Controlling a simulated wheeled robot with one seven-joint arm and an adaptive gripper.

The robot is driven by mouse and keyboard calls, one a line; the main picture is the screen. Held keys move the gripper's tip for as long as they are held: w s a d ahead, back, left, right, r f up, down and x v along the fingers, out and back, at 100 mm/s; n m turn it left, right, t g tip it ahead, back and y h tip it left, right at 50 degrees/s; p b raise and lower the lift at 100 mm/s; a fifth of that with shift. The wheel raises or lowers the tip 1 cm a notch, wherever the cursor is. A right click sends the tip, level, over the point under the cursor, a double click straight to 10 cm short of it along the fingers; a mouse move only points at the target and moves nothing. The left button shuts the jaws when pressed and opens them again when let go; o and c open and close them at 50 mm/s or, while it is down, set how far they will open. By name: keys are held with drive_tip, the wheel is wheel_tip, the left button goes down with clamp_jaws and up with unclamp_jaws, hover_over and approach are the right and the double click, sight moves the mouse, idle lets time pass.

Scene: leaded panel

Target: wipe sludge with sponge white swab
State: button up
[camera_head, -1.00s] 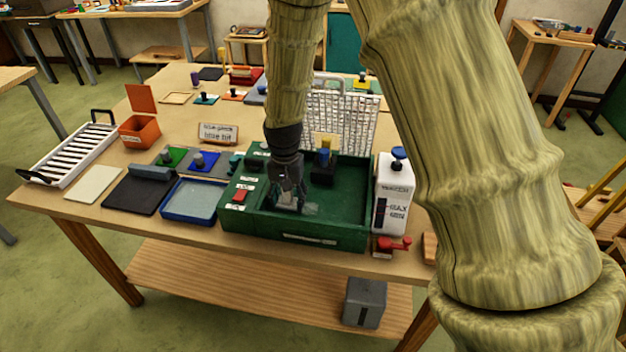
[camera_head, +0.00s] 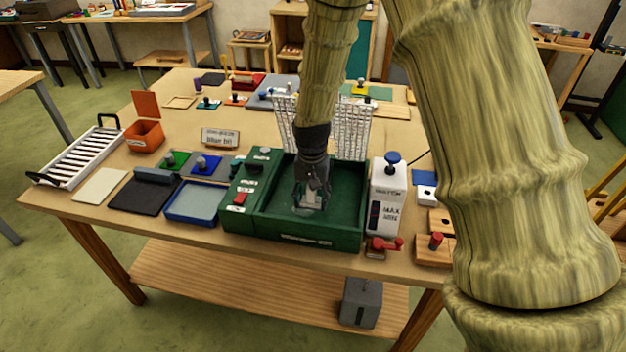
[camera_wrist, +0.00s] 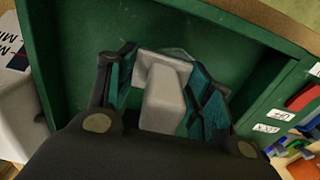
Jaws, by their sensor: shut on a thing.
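My gripper (camera_head: 312,194) is down inside the green tray (camera_head: 290,237). In the wrist view my gripper (camera_wrist: 165,90) is shut on a pale block-shaped handle with a wider square base, the white swab (camera_wrist: 164,107). The swab is at or just above the tray floor; I cannot tell if it touches. A faint greyish, glassy patch, perhaps the sludge (camera_wrist: 178,53), shows beside the swab's base in the wrist view. In the head view the swab is mostly hidden by the fingers.
A white bottle-like box with a blue knob (camera_head: 388,190) stands right of the tray. A blue shallow tray (camera_head: 196,217) and a black pad (camera_head: 143,194) lie to the left. A white grid rack (camera_head: 352,136) stands behind.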

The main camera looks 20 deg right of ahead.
drive_tip(key=shift+s+r+p, duration=0.15)
drive_tip(key=shift+r+p, duration=1.65)
drive_tip(key=shift+r, duration=0.95)
drive_tip(key=shift+d+f, duration=0.1)
